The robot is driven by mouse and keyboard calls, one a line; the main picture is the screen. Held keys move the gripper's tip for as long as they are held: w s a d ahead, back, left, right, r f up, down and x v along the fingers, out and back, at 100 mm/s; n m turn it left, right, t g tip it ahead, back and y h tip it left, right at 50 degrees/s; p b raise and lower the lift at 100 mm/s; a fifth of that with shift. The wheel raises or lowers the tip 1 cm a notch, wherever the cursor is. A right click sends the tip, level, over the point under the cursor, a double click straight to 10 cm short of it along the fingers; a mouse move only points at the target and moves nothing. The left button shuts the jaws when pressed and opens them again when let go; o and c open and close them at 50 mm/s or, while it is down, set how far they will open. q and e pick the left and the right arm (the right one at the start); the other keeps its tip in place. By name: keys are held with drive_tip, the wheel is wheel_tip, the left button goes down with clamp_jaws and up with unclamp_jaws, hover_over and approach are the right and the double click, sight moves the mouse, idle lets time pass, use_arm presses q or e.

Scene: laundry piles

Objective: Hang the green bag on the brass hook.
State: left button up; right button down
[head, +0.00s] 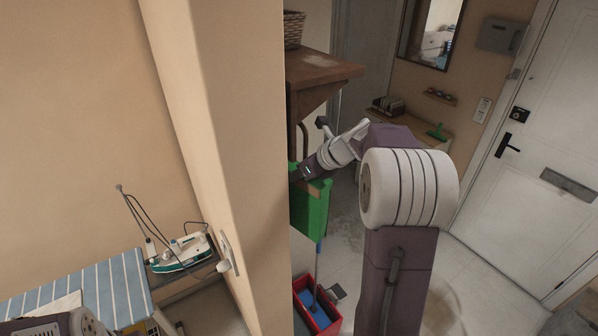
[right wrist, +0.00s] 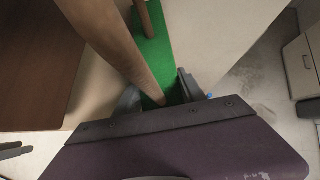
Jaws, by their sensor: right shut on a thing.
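The green bag (head: 313,208) hangs below my right gripper (head: 303,173), beside the wall corner and under the wooden shelf in the head view. My right gripper is shut on the bag; in the right wrist view the green cloth (right wrist: 155,50) runs up from between the fingers (right wrist: 158,97). The wall corner hides part of the gripper and bag in the head view. I cannot make out the brass hook for certain. My left gripper is not in view.
A wooden shelf (head: 318,69) with a basket (head: 293,30) is just above the gripper. A red bucket (head: 318,308) stands below. An iron (head: 183,252) and striped board (head: 100,285) are left of the wall.

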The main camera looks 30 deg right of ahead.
drive_tip(key=c, duration=0.7)
unclamp_jaws()
drive_tip(key=shift+o, duration=0.4)
drive_tip(key=b+v, duration=0.1)
drive_tip(key=v, duration=0.8)
drive_tip(key=shift+a+r+b, duration=0.1)
drive_tip(key=shift+b, duration=0.3)
drive_tip(key=shift+w, duration=0.1)
